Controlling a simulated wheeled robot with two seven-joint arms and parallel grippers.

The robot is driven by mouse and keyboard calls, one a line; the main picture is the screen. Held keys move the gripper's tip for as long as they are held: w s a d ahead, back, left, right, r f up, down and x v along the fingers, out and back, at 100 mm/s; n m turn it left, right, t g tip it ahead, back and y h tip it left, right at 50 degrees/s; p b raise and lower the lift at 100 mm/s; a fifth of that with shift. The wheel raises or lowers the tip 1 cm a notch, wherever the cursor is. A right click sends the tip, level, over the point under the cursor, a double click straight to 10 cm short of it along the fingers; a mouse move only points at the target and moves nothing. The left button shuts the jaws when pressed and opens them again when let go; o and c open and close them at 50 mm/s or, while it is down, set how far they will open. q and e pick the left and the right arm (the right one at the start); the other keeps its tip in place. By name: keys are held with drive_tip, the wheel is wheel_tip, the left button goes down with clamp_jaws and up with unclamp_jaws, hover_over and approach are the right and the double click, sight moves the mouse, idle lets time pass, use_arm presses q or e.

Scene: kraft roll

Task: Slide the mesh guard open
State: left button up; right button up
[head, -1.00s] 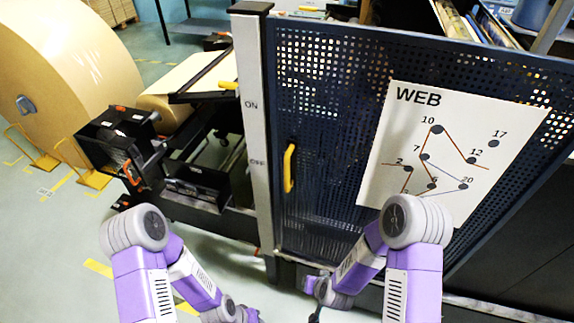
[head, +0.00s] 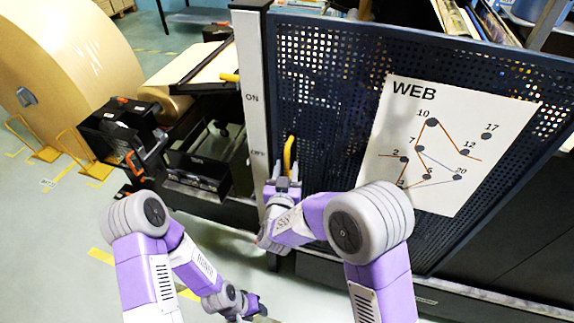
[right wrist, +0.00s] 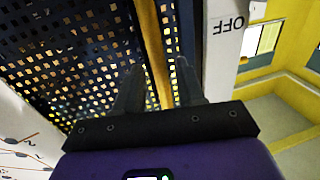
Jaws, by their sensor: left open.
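The mesh guard (head: 325,120) is a dark blue perforated panel, standing beside a pale post (head: 254,100) marked ON and OFF. Its yellow upright handle (head: 289,152) is near the panel's left edge. My right gripper (head: 283,184) is at the handle's lower part and hides some of it. In the right wrist view the handle (right wrist: 150,45) runs between the two open fingers of my right gripper (right wrist: 158,75), with a gap visible on each side. My left gripper (head: 254,308) is low over the floor, open and empty, away from the guard.
A white WEB sign (head: 440,145) is on the guard. A large kraft roll (head: 75,75) stands at the left. Black bins (head: 195,175) are left of the post. Pale floor (head: 70,240) is clear at lower left.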

drive_tip(key=shift+w+d, duration=0.15)
drive_tip(key=shift+w, duration=0.8)
clamp_jaws()
